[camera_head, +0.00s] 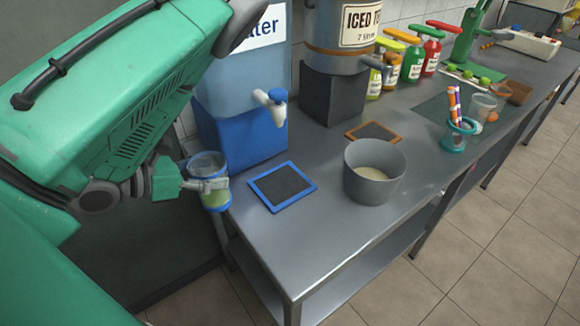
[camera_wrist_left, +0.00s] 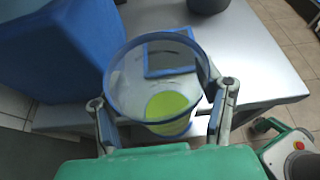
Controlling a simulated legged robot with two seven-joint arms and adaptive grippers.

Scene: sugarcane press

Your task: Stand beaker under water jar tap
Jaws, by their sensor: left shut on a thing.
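The clear beaker (camera_head: 209,165) has a blue rim and base and some green-yellow liquid low inside. My left gripper (camera_head: 207,184) is shut on it and holds it upright at the left edge of the counter. In the left wrist view the beaker (camera_wrist_left: 155,85) stands between the two fingers (camera_wrist_left: 165,108). The water jar (camera_head: 240,90) is pale blue on a blue stand, with a white and blue tap (camera_head: 271,105) at its front. The beaker is left of and lower than the tap, apart from it. A blue-edged dark mat (camera_head: 282,186) lies below the tap. My right gripper is not in view.
A grey pot (camera_head: 373,172) stands right of the mat. An iced tea urn (camera_head: 337,60) stands on a dark block behind an orange-edged mat (camera_head: 373,132). Several coloured bottles line the back wall. The counter's front left corner is clear.

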